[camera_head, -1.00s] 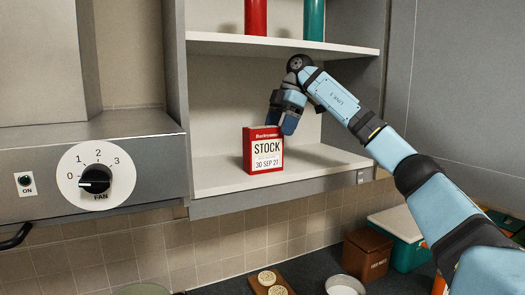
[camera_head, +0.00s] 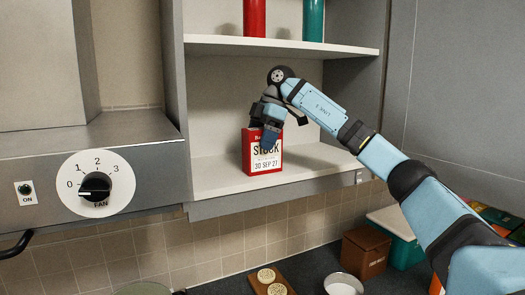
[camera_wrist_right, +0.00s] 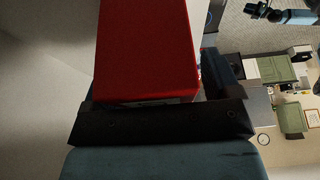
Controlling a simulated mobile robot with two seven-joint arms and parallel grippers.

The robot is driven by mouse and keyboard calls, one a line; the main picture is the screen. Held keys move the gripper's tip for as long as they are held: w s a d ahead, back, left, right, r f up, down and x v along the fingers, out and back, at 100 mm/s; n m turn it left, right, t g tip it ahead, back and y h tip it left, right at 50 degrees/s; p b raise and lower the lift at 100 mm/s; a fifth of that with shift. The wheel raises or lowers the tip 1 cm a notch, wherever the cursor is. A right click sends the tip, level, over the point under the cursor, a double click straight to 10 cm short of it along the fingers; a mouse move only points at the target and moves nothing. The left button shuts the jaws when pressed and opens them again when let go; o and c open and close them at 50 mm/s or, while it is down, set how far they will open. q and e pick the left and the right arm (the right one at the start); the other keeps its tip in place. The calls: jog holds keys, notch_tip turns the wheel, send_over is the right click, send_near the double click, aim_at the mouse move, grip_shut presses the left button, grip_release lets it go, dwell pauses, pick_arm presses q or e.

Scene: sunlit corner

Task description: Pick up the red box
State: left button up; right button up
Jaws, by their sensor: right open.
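The red box (camera_head: 248,152), with a white label reading STOCK and 30 SEP 27, stands upright on the lower shelf (camera_head: 215,175) near its front edge. My right gripper (camera_head: 268,133) is open at the box's upper part, with a finger in front of its face that covers part of the label. In the right wrist view the red box (camera_wrist_right: 148,50) fills the top middle, right against or just above the dark finger pad; I cannot tell if they touch. A small pale-blue arm with a dark end, probably my left one, shows at that view's top right; its jaws are unclear.
The upper shelf (camera_head: 350,50) above the gripper holds a red (camera_head: 255,18) and a green (camera_head: 314,20) container. The cabinet side wall stands left of the box. The lower shelf right of the box is clear. A hood with a fan knob (camera_head: 95,187) is at left.

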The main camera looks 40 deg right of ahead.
jog(key=shift+a, duration=0.1)
jog(key=shift+f, duration=0.1)
jog(key=c, duration=1.2)
jog(key=shift+o, duration=0.2)
jog(key=shift+r, duration=0.2)
